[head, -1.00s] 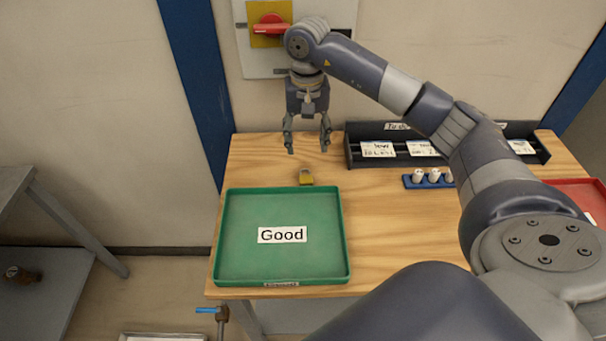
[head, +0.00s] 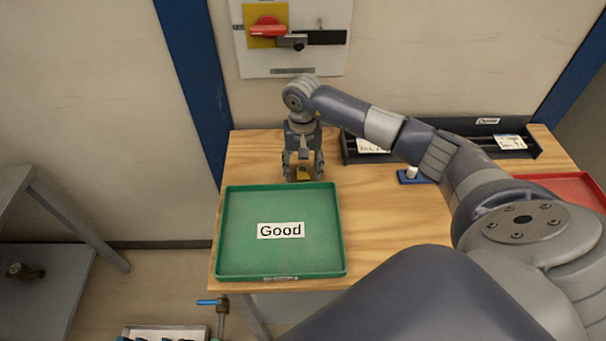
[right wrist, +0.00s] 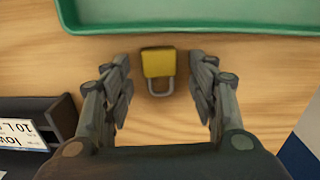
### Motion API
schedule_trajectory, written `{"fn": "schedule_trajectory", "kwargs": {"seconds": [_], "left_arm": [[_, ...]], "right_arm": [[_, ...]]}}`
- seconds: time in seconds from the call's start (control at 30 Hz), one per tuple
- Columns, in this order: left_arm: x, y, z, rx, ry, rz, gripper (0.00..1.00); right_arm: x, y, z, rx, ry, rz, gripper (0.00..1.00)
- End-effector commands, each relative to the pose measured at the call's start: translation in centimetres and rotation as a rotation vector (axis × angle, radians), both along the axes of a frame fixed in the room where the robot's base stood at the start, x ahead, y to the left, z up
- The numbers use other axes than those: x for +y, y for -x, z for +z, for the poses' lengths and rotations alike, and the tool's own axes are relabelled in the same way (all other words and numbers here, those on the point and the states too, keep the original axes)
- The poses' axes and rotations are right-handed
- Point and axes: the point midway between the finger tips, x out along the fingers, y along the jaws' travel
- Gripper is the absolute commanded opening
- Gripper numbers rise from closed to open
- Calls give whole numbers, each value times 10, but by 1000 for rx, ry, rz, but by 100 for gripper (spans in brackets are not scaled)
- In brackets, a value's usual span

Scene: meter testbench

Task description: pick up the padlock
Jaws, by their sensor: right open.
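The padlock (right wrist: 158,63) has a yellow body and a grey shackle. It lies flat on the wooden table between the green tray and my right gripper. In the right wrist view my right gripper (right wrist: 165,92) is open, with one finger on each side of the padlock and gaps to both. In the head view the right gripper (head: 304,176) is low over the table behind the tray, and the padlock (head: 304,173) is partly hidden by it. My left gripper is not in view.
The green tray (head: 228,235) marked "Good" stands just in front of the padlock. A black rack (head: 522,152) with cards runs along the back. A blue holder (head: 407,179) with white pieces and a red tray (head: 566,190) are to the right. A red switch (head: 267,28) is on the wall.

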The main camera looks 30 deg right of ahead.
Motion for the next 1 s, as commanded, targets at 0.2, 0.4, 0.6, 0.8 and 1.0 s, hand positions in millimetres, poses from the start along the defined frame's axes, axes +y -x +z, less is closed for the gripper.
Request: {"fn": "schedule_trajectory", "kwargs": {"seconds": [0.2,0.4,0.6,0.8,1.0], "left_arm": [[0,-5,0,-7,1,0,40],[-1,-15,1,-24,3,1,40],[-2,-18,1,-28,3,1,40],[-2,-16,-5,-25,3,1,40],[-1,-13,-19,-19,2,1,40]], "right_arm": [[0,0,0,0,0,-1,31],[0,0,1,0,0,-1,4],[0,0,1,-1,0,-1,4],[0,1,4,-4,0,-2,4],[1,1,29,-8,2,-1,4]]}}
